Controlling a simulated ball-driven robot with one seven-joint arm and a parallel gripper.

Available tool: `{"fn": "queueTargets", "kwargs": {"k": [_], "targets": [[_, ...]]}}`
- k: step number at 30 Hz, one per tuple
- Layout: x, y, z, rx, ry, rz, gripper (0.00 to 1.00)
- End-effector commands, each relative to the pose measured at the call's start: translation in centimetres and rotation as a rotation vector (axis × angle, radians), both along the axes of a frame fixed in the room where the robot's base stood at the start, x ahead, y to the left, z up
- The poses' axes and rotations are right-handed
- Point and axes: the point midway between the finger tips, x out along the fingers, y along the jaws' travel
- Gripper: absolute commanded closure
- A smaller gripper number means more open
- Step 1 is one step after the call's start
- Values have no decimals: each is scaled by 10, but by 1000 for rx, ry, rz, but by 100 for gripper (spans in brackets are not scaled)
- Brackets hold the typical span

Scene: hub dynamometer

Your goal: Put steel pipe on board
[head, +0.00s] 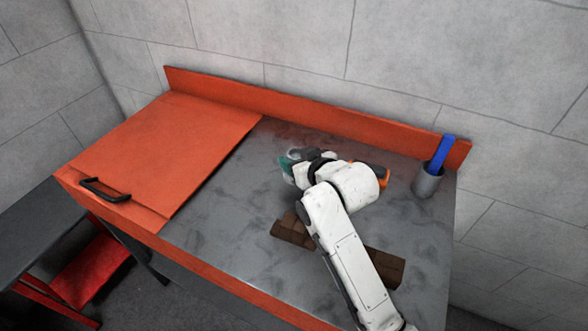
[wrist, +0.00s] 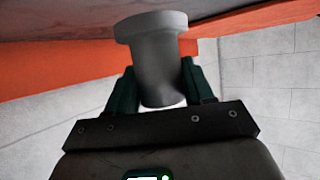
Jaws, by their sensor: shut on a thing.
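The steel pipe (wrist: 155,65), a grey cylinder with a wider flange at one end, sits between the green fingers of my gripper (wrist: 160,82) in the wrist view. My gripper is shut on it. In the head view my gripper (head: 290,163) is over the middle of the grey worktop, and the pipe is hard to make out there. The brown board (head: 290,231) lies on the worktop, nearer the front than my gripper. My white arm crosses over the board and hides its middle. I cannot tell whether the pipe touches the worktop.
A grey cup (head: 428,183) with a blue bar (head: 441,153) in it stands at the worktop's right end. An orange panel with a black handle (head: 105,190) covers the left side. An orange ledge (head: 350,122) runs along the back. Bare worktop (head: 215,225) lies left of the board.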

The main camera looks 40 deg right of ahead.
Motion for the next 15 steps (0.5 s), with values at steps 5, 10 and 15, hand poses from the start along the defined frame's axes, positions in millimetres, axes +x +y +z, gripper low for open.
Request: {"fn": "queueTargets", "kwargs": {"k": [5,10,15], "targets": [[8,-1,-9,-1,-2,0,93],[10,-1,-31,0,0,-1,93],[11,-1,-42,0,-3,0,93]]}}
